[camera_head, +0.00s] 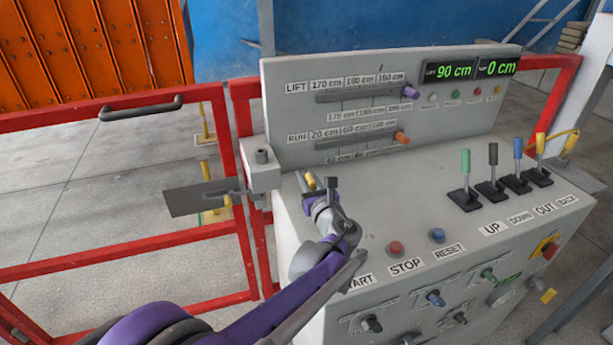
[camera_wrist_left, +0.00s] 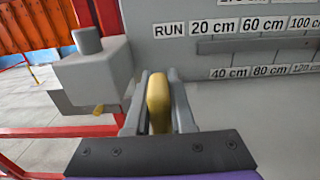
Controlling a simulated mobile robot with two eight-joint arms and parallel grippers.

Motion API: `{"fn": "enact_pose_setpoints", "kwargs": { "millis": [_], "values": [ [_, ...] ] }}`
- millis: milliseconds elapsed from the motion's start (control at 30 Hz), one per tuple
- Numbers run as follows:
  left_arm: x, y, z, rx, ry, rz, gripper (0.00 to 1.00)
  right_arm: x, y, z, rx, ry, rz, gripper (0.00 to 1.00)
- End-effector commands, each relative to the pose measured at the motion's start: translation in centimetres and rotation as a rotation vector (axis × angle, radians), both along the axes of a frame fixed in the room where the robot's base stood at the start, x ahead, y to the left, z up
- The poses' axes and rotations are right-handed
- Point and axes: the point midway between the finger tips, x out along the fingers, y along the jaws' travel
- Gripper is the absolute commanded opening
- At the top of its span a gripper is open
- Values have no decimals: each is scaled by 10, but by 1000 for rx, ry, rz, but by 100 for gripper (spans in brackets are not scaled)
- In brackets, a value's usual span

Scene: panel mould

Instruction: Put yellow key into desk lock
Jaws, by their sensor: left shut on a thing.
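My left gripper (camera_head: 320,188) is shut on the yellow key (camera_head: 310,181), above the left part of the grey desk top. In the left wrist view the key (camera_wrist_left: 158,100) stands between the two fingers (camera_wrist_left: 158,108) as a rounded yellow bar; its lower end is hidden. A grey box with a round knob (camera_head: 262,168) sits at the desk's left edge, left of the gripper and apart from it. It also shows in the left wrist view (camera_wrist_left: 95,75), with a small yellow piece below it. I cannot tell for certain which part is the desk lock.
The grey panel (camera_head: 360,140) with sliders rises behind the gripper. Several levers (camera_head: 493,165) stand at the right of the desk. STOP (camera_head: 395,248) and RESET (camera_head: 438,236) buttons lie in front. A red gate (camera_head: 120,250) with a black handle is at the left.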

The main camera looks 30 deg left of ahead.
Motion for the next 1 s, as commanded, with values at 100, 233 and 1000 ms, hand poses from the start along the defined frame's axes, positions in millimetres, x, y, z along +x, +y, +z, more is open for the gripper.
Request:
{"fn": "enact_pose_setpoints", "kwargs": {
  "millis": [100,233,1000],
  "values": [
    [0,0,-4,0,0,0,0,0,0,-3,0,1,0,50],
    [0,0,-7,0,0,0,0,0,0,-5,0,2,0,50],
    [-5,-7,-10,0,0,-2,57,-1,0,-7,0,2,0,50]
  ]
}}
